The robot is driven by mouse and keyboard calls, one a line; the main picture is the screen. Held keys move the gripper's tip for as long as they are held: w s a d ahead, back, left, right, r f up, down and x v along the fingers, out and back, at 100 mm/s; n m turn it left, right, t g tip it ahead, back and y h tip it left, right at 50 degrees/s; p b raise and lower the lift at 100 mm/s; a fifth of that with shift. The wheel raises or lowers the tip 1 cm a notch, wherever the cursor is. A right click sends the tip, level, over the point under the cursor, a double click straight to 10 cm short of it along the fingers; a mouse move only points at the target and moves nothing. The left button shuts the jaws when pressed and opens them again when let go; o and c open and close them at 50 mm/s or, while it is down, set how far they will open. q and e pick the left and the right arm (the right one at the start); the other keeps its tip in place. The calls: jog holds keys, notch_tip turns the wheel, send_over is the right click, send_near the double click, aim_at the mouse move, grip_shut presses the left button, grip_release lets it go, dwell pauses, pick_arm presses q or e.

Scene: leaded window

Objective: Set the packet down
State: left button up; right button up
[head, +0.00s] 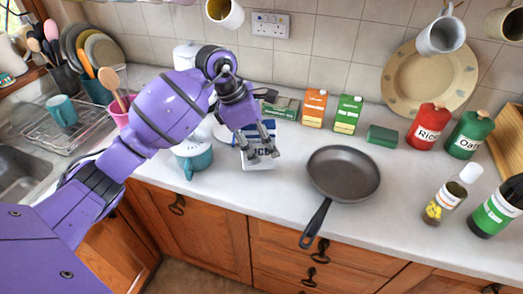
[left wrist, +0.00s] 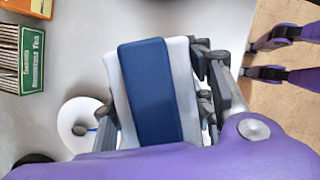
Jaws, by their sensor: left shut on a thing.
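The packet (head: 260,164) is white with dark blue and has dark lettering, partly covered by the fingers. My left gripper (head: 263,156) is shut on it from above, over the counter left of the frying pan. In the left wrist view the packet (left wrist: 185,75) shows its white top with a broad blue band, with finger parts on both sides. The packet looks upright and close to the counter (head: 290,195). I cannot tell whether its base touches.
A dark frying pan (head: 343,172) lies right of the packet. A teal and white pot (head: 195,160) stands left of it. An orange carton (head: 314,108), a green carton (head: 347,114) and a tea box (head: 282,108) stand behind. The front counter edge is near.

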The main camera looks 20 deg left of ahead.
aim_at(262, 151)
pick_arm(q)
notch_tip(262, 151, down, 3)
jog(key=shift+w+f, duration=0.1)
jog(key=shift+f, duration=0.1)
jog(key=o, duration=1.6)
jog(key=shift+o, duration=0.2)
